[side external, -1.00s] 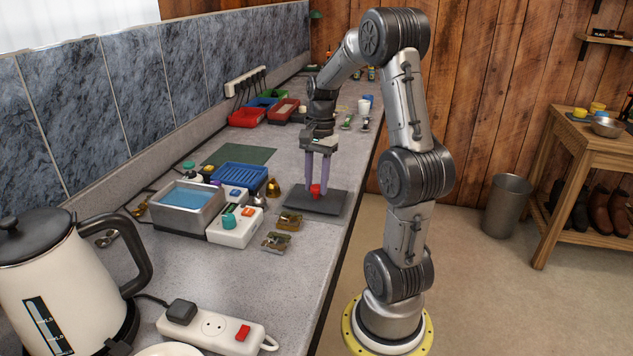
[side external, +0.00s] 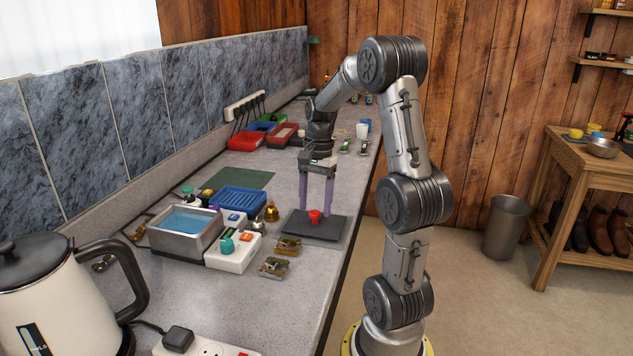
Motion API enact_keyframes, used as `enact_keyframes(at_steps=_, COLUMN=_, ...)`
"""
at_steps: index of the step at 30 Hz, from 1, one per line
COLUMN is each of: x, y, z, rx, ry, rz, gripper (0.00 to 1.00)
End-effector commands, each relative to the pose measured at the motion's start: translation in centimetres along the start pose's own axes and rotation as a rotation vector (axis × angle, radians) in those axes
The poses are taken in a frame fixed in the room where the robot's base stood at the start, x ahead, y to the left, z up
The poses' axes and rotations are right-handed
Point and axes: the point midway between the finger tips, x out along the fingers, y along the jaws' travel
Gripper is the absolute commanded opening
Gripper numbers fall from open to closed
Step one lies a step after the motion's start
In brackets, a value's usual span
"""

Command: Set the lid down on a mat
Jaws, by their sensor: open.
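A small red piece (side external: 315,217), which looks like the lid, rests on the dark grey mat (side external: 328,231) near the counter's right edge. My gripper (side external: 316,206) points down above this mat, with its purple fingers spread on either side of the red piece. The gripper is open, and gaps show between the fingers and the red piece. A second mat, dark green (side external: 245,178), lies flat and bare farther back on the left. The exact height of the fingertips above the mat is hard to tell.
Left of the dark mat are a metal basin with blue water (side external: 186,222), a blue rack (side external: 237,200), a brass bell (side external: 271,212) and a white switch box (side external: 232,255). A kettle (side external: 50,300) stands in front. Coloured bins (side external: 245,141) sit behind.

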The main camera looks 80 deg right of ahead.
Motion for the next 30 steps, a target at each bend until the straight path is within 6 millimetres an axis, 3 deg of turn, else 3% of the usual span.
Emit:
enact_keyframes(at_steps=12, x=-8.2, y=-0.1, z=-0.1, rx=0.001, ry=0.004, rz=-0.004, gripper=0.66)
enact_keyframes(at_steps=21, x=-11.1, y=-0.1, z=0.4, rx=-0.017, ry=0.006, rz=-0.004, gripper=0.66)
enact_keyframes(at_steps=23, x=-11.3, y=-0.2, z=1.4, rx=-0.064, ry=0.019, rz=-0.010, gripper=0.66)
enact_keyframes(at_steps=26, x=-11.3, y=-0.5, z=5.0, rx=-0.231, ry=0.060, rz=-0.032, gripper=0.66)
enact_keyframes(at_steps=30, x=-10.6, y=0.4, z=12.0, rx=-0.610, ry=0.154, rz=-0.088, gripper=0.66)
